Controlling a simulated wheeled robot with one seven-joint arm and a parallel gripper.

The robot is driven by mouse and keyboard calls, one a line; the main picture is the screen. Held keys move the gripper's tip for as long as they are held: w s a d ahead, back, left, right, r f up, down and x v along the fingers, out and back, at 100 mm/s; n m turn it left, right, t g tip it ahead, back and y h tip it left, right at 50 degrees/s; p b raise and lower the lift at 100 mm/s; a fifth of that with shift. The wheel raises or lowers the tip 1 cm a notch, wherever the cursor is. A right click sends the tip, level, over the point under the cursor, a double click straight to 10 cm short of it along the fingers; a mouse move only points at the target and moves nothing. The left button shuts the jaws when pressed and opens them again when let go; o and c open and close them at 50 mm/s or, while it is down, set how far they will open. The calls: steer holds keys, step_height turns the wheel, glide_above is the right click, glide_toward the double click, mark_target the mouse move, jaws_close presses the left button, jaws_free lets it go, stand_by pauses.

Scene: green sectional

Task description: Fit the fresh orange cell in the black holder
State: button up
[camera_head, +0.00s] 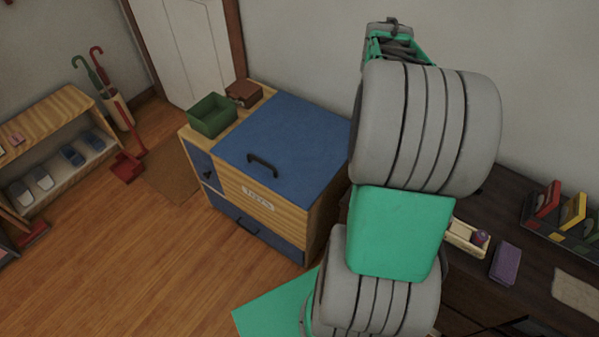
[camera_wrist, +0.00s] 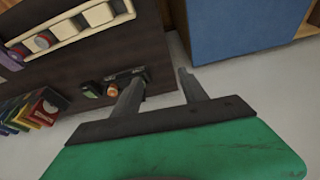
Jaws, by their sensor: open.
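In the wrist view my gripper (camera_wrist: 160,75) is open, with its two grey fingers spread and nothing between them. A small orange round end (camera_wrist: 112,90), likely the orange cell, shows at the desk's edge just left of the left finger. A small black piece (camera_wrist: 126,75), likely the black holder, lies beside it, partly covered by that finger. I cannot tell whether the cell is in the holder or beside it. A small dark green item (camera_wrist: 90,90) is to their left. In the head view my arm hides this area.
The dark desk (camera_wrist: 80,55) also carries a cream tray (camera_wrist: 75,32) and a row of coloured boxes (camera_wrist: 35,108). In the head view a blue-lidded wooden toy chest (camera_head: 300,135) stands left of my arm, with a green bin (camera_head: 212,118) on it.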

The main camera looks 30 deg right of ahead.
steer(key=w+a+r+n+t+y, duration=0.15)
steer(key=a+n, duration=0.35)
steer(key=a, duration=1.1)
steer(key=s+a+n+y, duration=0.1)
steer(key=s+a+n, duration=0.2)
steer(key=a, duration=0.6)
steer(key=s+a+f+n+y, duration=0.1)
steer(key=s+a+n, duration=0.3)
steer(key=a, duration=0.5)
steer(key=shift+a+f+n, duration=0.2)
steer(key=shift+a+n, duration=0.15)
steer(key=shift+n, duration=0.35)
steer(key=shift+s+d, duration=0.1)
